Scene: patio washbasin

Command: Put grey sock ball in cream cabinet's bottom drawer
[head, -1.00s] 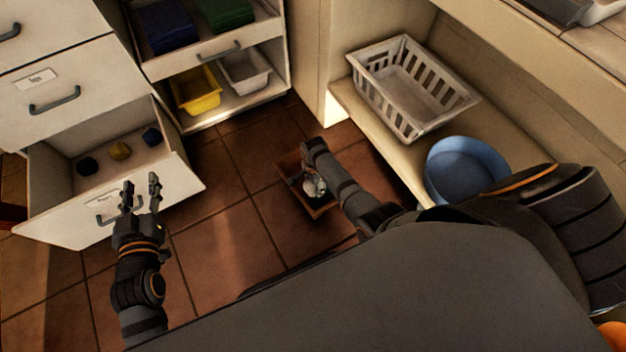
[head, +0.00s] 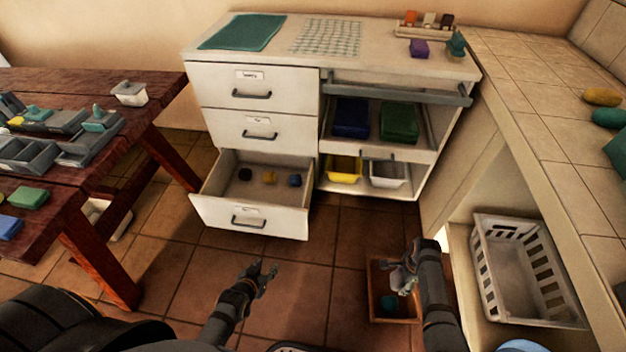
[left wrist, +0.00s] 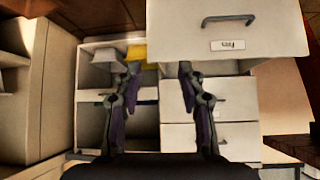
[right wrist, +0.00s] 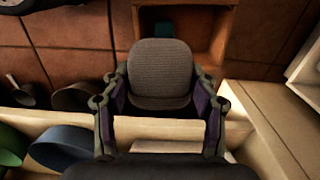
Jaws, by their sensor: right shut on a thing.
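The grey sock ball (right wrist: 162,72) is a ribbed grey lump between the fingers of my right gripper (right wrist: 160,102) in the right wrist view. In the head view my right gripper (head: 403,279) is shut on it above a small wooden box on the floor. The cream cabinet (head: 258,100) stands at the back. Its bottom drawer (head: 250,216) is pulled out and holds a dark, a yellow and a blue ball. My left gripper (head: 262,273) is open and empty, in front of the drawer. It also shows in the left wrist view (left wrist: 156,80).
The wooden box (head: 397,318) holds a teal ball (head: 389,302). A white slatted basket (head: 520,270) stands on the low shelf at the right. A dark red table (head: 120,150) is at the left. Tiled floor lies clear between box and drawer.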

